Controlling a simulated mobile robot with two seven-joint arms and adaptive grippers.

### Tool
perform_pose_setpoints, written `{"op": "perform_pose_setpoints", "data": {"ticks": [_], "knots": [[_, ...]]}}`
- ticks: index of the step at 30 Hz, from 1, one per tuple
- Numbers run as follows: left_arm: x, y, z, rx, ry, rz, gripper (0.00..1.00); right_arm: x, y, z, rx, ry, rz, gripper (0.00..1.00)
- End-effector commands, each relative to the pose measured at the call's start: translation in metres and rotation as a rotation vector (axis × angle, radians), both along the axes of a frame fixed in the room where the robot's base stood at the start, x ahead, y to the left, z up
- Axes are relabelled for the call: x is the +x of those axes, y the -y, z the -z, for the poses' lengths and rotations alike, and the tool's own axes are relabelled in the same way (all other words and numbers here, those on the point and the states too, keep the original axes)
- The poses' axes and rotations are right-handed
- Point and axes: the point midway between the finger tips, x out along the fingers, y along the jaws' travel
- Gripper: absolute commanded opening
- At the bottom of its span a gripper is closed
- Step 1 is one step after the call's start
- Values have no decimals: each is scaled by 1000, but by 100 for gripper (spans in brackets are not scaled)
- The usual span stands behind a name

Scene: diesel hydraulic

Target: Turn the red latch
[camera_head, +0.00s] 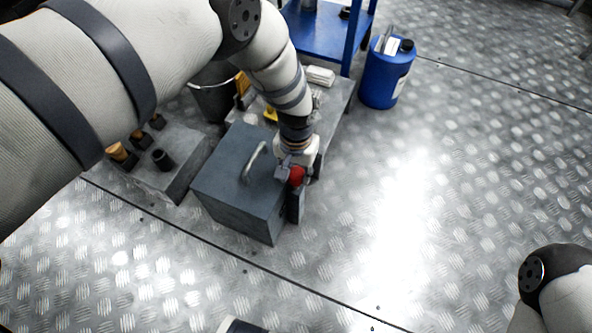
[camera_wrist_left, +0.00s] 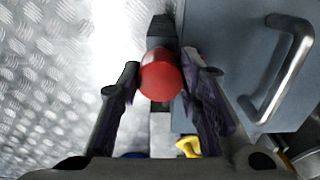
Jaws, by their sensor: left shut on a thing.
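The red latch (camera_head: 297,175) shows as a round red knob at the right side of a grey-blue metal box (camera_head: 232,185). In the left wrist view the red latch (camera_wrist_left: 160,74) lies between the two dark fingers, with the box (camera_wrist_left: 225,55) to its right. My left gripper (camera_head: 290,177) is shut on the red latch; the fingers hide part of it in the head view.
The box has a metal handle (camera_head: 253,162) on top. A grey block with dark knobs (camera_head: 175,178) stands to its left, and a bucket (camera_head: 213,98) behind. A blue canister (camera_head: 385,78) and a blue cart (camera_head: 325,35) stand farther back. The metal floor to the right is clear.

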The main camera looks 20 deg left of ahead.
Motion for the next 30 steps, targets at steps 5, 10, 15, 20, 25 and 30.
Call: {"op": "perform_pose_setpoints", "data": {"ticks": [5,10,15,20,25,30], "knots": [[0,1,1,-1,0,38,4,0,0,0,0,0,0,40],[0,1,1,-1,-1,51,5,0,0,0,0,0,0,40],[0,1,1,-1,-1,53,4,0,0,0,0,0,0,40],[0,1,1,-1,-1,53,4,0,0,0,0,0,0,40],[0,0,0,0,-1,52,52,0,0,0,0,0,0,40],[0,0,0,0,0,51,52,0,0,0,0,0,0,40]]}}
